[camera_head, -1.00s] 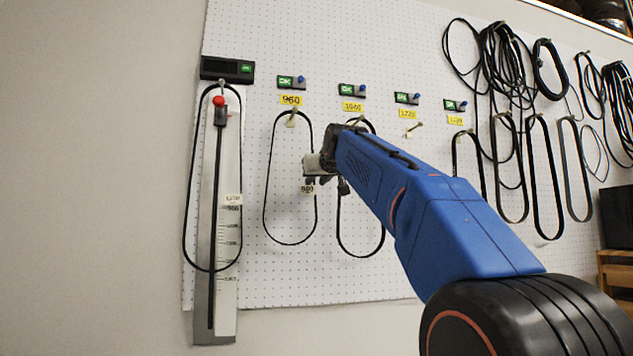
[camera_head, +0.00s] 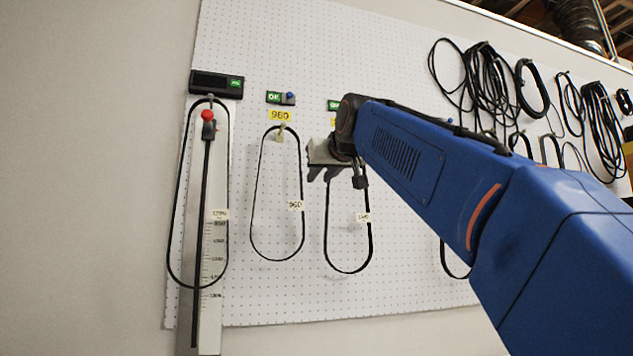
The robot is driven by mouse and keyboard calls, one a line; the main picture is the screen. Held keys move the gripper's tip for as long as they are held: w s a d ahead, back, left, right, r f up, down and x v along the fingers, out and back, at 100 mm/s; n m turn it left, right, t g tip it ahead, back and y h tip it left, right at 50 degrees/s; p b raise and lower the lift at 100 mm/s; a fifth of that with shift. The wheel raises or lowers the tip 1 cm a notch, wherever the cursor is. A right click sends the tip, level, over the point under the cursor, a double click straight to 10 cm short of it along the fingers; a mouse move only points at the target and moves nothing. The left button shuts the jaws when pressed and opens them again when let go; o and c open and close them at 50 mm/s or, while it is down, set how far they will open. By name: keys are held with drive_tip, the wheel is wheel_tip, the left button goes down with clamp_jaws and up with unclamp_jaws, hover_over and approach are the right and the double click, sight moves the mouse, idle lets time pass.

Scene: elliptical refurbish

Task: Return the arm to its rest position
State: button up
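My blue arm reaches in from the lower right. My gripper (camera_head: 322,172) is at its far end, in front of the white pegboard (camera_head: 350,290). The gripper is small here, with dark fingers pointing left and down, and I cannot tell how far apart they are. The upper part of a black belt loop (camera_head: 347,271) with a tag is hidden behind the gripper. I cannot tell whether the gripper touches it.
A belt (camera_head: 302,232) hangs under the yellow 960 label (camera_head: 280,115). Farther left, another belt (camera_head: 171,235) hangs over the measuring scale (camera_head: 214,300) below a dark display (camera_head: 216,84). Coiled black cables (camera_head: 488,88) hang at upper right. Bare wall lies at far left.

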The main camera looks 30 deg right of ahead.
drive_tip(key=shift+s+a, duration=0.1)
drive_tip(key=shift+s, duration=0.25)
drive_tip(key=s+a+f+g+y, duration=0.1)
drive_tip(key=s+a+f+g, duration=0.15)
drive_tip(key=f, duration=0.95)
drive_tip(key=s+a+f+n+g+y, duration=0.1)
drive_tip(key=a+f, duration=0.2)
drive_tip(key=f, duration=0.9)
drive_tip(key=s+a+f+g+y, duration=0.1)
drive_tip(key=s+a+f+g, duration=0.15)
drive_tip(key=f, duration=0.95)
drive_tip(key=s+a+f+g, duration=0.1)
drive_tip(key=s+f, duration=0.4)
drive_tip(key=f, duration=0.6)
drive_tip(key=s+a+f+n+g+y, duration=0.1)
drive_tip(key=s+a+f+g, duration=0.1)
drive_tip(key=s+f, duration=0.4)
drive_tip(key=s+a+f+g, duration=0.2)
drive_tip(key=s+f, duration=0.4)
drive_tip(key=f, duration=0.9)
drive_tip(key=shift+a+f+y, duration=0.3)
drive_tip(key=shift+a, duration=0.15)
drive_tip(key=shift+w, duration=0.1)
